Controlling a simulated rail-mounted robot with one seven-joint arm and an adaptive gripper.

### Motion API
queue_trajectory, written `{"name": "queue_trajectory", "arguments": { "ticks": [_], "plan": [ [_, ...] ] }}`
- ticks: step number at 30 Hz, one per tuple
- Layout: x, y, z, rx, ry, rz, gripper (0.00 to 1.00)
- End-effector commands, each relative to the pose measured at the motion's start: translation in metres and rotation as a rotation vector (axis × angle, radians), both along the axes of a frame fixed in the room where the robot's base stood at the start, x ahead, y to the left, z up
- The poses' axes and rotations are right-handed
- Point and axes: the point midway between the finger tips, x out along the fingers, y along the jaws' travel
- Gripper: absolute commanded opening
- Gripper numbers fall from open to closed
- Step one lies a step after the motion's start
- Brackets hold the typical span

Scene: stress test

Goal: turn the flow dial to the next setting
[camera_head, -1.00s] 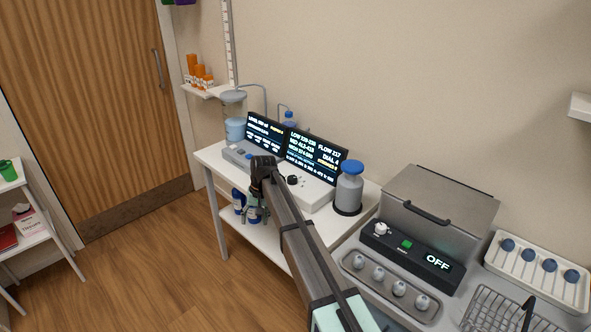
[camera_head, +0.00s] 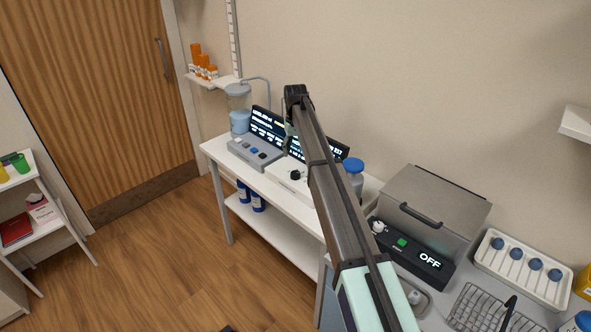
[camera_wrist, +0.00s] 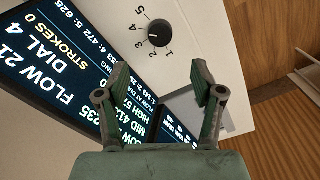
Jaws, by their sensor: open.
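The flow dial is a black round knob (camera_wrist: 158,34) on a white panel, with numbers 1 to 5 printed around part of it. It shows near the top middle of the wrist view. In the head view the dial (camera_head: 296,174) is on the white unit, just left of my arm. The screen (camera_wrist: 50,65) beside it reads "DIAL 4" and "STROKES 0". I cannot tell exactly where the knob's mark points. My gripper (camera_wrist: 160,80) is open and empty, its fingers apart from the dial. In the head view my arm partly hides the screen.
A grey unit with buttons (camera_head: 256,152) stands left of the dial unit on the white table (camera_head: 222,153). A blue-capped bottle (camera_head: 354,172) stands right, partly behind my arm. A grey lidded machine reading "OFF" (camera_head: 428,262) is further right.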

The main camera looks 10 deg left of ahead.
Motion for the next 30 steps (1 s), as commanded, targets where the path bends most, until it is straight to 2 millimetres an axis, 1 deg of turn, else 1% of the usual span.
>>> {"name": "queue_trajectory", "arguments": {
  "ticks": [1,9,15,18,21,30],
  "plan": [
    [-0.001,0.000,-0.009,-0.001,0.002,0.000,0.67],
    [-0.001,0.000,-0.061,0.000,0.002,0.000,0.67],
    [0.000,0.000,-0.089,0.001,0.001,-0.001,0.67],
    [0.000,0.000,-0.099,0.000,0.000,-0.001,0.67],
    [0.000,0.000,-0.104,0.001,0.000,-0.001,0.67],
    [0.000,0.000,-0.106,0.000,-0.001,-0.001,0.67]
  ]
}}
